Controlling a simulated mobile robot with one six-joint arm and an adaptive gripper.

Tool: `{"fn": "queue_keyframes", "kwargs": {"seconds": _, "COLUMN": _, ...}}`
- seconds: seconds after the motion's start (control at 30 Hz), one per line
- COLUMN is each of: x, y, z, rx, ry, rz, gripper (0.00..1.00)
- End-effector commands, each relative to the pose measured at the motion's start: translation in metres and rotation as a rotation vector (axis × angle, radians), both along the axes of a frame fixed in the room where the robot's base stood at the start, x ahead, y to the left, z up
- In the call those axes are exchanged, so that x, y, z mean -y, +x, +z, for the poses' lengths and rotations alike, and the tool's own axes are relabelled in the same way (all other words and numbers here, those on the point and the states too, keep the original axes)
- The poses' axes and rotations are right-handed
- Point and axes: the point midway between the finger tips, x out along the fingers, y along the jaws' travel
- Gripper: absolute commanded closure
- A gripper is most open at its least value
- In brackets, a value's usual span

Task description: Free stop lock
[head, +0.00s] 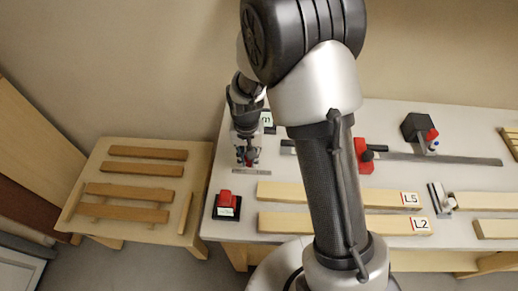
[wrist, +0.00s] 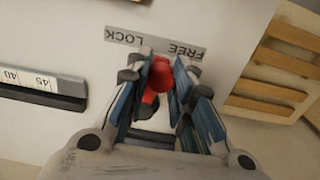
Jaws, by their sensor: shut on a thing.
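The stop lock is a small red lever (wrist: 158,77) on the white bench, beside a grey label strip (wrist: 155,43) reading FREE and LOCK. In the wrist view the lever sits between my fingers, with its red top nearer the middle of the strip than either end. A dark part below it is partly covered by the fingers. My gripper (wrist: 166,82) points down at the bench and is shut on the lever. In the head view my gripper (head: 246,150) is at the bench's left end, just behind the label strip (head: 252,172); the lever is mostly hidden there.
A scale rail (wrist: 40,92) lies beside the lever. A red block with a black knob (head: 364,156) sits on the rail. A red button (head: 226,199) is at the front left. Boards marked L5 (head: 335,195) and L2 (head: 335,223) lie in front. A slatted side table (head: 80,217) stands left.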

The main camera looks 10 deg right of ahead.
Motion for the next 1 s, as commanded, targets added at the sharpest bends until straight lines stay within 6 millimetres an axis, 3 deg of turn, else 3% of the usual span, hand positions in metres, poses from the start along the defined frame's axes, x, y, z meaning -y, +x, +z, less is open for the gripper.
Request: {"fn": "queue_keyframes", "kwargs": {"seconds": 1.0, "x": -0.023, "y": 0.017, "z": 0.000, "rx": 0.004, "ry": 0.000, "rz": 0.000, "gripper": 0.85}}
